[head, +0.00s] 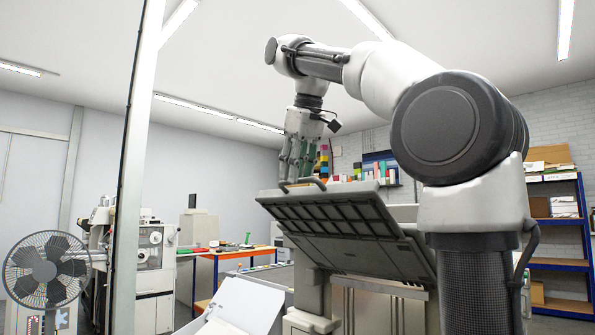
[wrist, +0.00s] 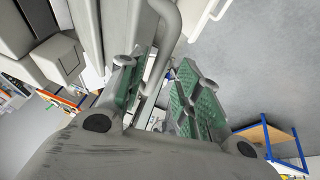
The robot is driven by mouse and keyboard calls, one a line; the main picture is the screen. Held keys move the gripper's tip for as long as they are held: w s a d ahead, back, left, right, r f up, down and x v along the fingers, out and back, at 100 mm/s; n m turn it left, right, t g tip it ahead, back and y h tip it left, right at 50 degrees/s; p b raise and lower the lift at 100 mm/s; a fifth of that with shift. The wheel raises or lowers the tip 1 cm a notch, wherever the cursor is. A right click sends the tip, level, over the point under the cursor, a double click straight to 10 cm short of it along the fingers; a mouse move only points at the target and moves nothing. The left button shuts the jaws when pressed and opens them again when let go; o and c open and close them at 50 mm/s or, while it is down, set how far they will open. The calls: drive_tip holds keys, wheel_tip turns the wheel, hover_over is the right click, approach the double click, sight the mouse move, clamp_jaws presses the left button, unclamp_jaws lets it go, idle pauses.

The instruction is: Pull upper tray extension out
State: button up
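A grey tilted tray panel with a ribbed underside (head: 345,232), which looks like the upper tray, stands on the machine in the head view. A bar handle (head: 303,183) sits at its upper left edge. My gripper (head: 292,178) points down just above and behind this handle. In the wrist view my gripper (wrist: 155,68) is open, with green-padded fingers apart. A pale grey curved bar (wrist: 168,30), likely the handle, runs down into the gap between the fingers. I see no finger pressed against it. Which part slides out as the extension is not clear.
A fan (head: 46,268) and another machine (head: 155,245) stand at left. Blue shelving (head: 560,235) is at right. A light upright post (head: 135,170) crosses the left side.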

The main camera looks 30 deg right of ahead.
drive_tip(key=v, duration=0.7)
drive_tip(key=shift+r, duration=0.25)
drive_tip(key=shift+s, duration=0.1)
